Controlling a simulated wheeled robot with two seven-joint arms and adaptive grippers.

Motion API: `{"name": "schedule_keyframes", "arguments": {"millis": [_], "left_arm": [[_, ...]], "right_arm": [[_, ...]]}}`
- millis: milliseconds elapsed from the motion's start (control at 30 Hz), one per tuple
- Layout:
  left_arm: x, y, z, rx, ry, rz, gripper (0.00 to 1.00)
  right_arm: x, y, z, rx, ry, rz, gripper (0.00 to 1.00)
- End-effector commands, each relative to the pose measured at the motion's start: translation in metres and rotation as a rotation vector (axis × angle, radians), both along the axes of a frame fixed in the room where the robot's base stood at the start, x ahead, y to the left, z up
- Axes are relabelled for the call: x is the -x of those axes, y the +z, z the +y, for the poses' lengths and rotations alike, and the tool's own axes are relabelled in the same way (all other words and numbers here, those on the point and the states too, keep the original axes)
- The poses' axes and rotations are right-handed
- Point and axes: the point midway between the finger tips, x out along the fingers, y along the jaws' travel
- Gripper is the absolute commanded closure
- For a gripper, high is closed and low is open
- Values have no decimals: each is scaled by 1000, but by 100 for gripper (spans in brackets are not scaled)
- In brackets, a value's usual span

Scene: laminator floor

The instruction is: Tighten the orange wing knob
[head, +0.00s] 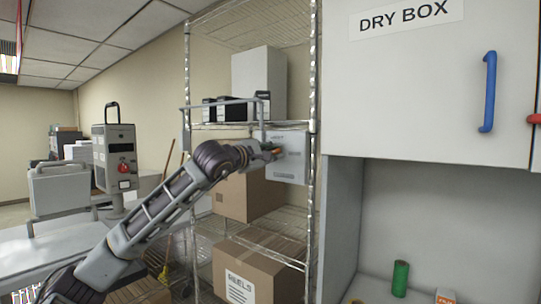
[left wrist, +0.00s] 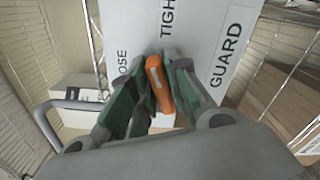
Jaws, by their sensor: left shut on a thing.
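The orange wing knob (left wrist: 158,84) shows in the left wrist view on a grey-white panel (left wrist: 190,45) lettered "GUARD", with "TIGH" and "OSE" partly hidden. My left gripper (left wrist: 155,85) is shut on the knob, with its green-padded fingers on either side of it. My right gripper is in neither view.
The wire rack (head: 313,90) holds cardboard boxes (head: 252,192) and a white box (head: 259,80). A grey rail (head: 222,103) runs beside the panel. The dry box cabinet (head: 430,100) with a blue handle (head: 488,92) stands right. A green cylinder (head: 400,278) stands below it.

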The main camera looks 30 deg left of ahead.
Motion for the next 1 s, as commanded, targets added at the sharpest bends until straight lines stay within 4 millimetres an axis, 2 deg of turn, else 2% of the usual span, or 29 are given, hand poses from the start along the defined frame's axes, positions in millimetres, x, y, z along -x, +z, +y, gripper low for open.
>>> {"name": "schedule_keyframes", "arguments": {"millis": [33,500,1000], "left_arm": [[1,7,4,-41,6,-18,100],[1,6,4,-345,9,-43,100],[2,7,4,-399,10,-49,100]], "right_arm": [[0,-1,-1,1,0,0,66],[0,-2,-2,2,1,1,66],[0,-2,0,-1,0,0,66]]}}
